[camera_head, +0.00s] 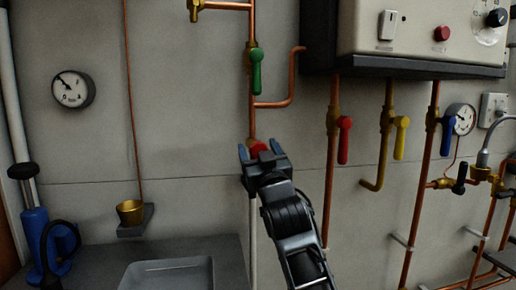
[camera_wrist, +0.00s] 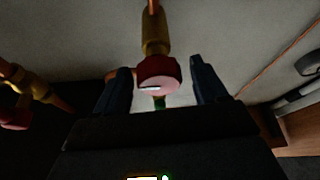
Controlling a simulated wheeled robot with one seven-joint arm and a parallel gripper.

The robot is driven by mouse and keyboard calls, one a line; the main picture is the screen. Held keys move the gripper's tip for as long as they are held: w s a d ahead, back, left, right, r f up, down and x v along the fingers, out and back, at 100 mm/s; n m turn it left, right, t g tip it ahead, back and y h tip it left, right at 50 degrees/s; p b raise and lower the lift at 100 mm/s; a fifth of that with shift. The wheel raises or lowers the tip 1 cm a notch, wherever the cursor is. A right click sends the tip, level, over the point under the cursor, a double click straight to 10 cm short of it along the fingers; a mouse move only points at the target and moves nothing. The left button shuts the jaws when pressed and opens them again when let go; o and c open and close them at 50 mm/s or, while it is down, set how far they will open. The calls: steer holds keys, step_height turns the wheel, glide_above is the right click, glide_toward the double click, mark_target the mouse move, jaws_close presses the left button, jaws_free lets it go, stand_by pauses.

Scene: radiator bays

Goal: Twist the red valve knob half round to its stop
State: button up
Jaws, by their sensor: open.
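The red valve knob (camera_wrist: 158,74) shows in the wrist view as a round red cap with a pale mark on its face, below a brass fitting on a copper pipe. In the head view the red knob (camera_head: 257,147) is partly hidden behind my gripper (camera_head: 262,152). My gripper is open, and it also shows in the wrist view (camera_wrist: 161,78) with one dark finger on each side of the knob. A gap shows between the knob and each finger. The knob's lower side is partly out of sight.
A green lever (camera_head: 256,70) is on the pipe above. A red lever (camera_head: 344,140), a yellow lever (camera_head: 401,138) and a blue lever (camera_head: 447,136) hang below the boiler (camera_head: 420,40) at right. A grey basin (camera_head: 168,274) and a brass cup (camera_head: 130,211) are lower left.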

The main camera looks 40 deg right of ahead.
steer(key=shift+w+d+r, duration=0.1)
steer(key=shift+w+d, duration=0.05)
steer(key=shift+w, duration=0.05)
steer(key=c, duration=1)
steer(key=shift+b, duration=0.55)
